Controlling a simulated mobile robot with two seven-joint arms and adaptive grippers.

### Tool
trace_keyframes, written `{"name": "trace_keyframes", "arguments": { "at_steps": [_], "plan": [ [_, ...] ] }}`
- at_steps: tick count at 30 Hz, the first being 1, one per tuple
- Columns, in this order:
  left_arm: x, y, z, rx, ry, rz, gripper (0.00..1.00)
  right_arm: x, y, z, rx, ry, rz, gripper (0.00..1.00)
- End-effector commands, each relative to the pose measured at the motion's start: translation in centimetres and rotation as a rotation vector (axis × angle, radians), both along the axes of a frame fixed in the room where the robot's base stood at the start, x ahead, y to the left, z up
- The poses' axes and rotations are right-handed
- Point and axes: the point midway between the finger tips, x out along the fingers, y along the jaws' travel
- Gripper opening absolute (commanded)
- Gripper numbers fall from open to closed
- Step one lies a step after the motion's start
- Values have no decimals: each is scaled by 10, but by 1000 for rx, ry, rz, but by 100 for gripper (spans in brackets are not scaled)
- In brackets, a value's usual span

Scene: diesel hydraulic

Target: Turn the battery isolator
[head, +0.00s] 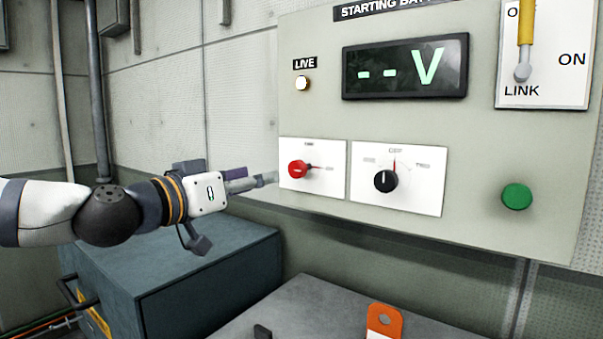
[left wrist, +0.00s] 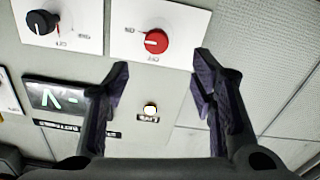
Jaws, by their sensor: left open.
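A red rotary knob (head: 297,169), which looks like the battery isolator, sits on a white plate (head: 312,187) at the panel's lower left. Its white mark lies roughly horizontal; the small labels are hard to read. My left gripper (head: 268,179) comes in from the left, beside that plate and just short of the knob. In the left wrist view, which is upside down, the red knob (left wrist: 156,42) lies beyond and between the tips of my open, empty left gripper (left wrist: 160,63). No contact shows. My right gripper is not in view.
A black selector knob (head: 386,181) is right of the red one. A green button (head: 517,196), a display (head: 405,66) reading "--V", a lit LIVE lamp (head: 302,84) and a yellow-handled link lever (head: 526,30) share the panel. A blue-grey box (head: 190,270) stands below my arm.

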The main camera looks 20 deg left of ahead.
Motion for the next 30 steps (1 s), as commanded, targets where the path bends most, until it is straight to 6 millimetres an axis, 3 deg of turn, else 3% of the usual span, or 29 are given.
{"name": "trace_keyframes", "arguments": {
  "at_steps": [6, 15, 26, 30],
  "plan": [
    [45, -16, -12, 4, 14, -1, 51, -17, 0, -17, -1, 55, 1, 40],
    [103, -38, -6, 1, 8, -1, 51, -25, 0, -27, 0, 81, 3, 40],
    [112, -41, -2, -1, 4, -1, 51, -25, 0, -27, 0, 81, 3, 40],
    [112, -41, -2, -1, 4, -1, 22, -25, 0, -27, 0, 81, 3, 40]
  ]
}}
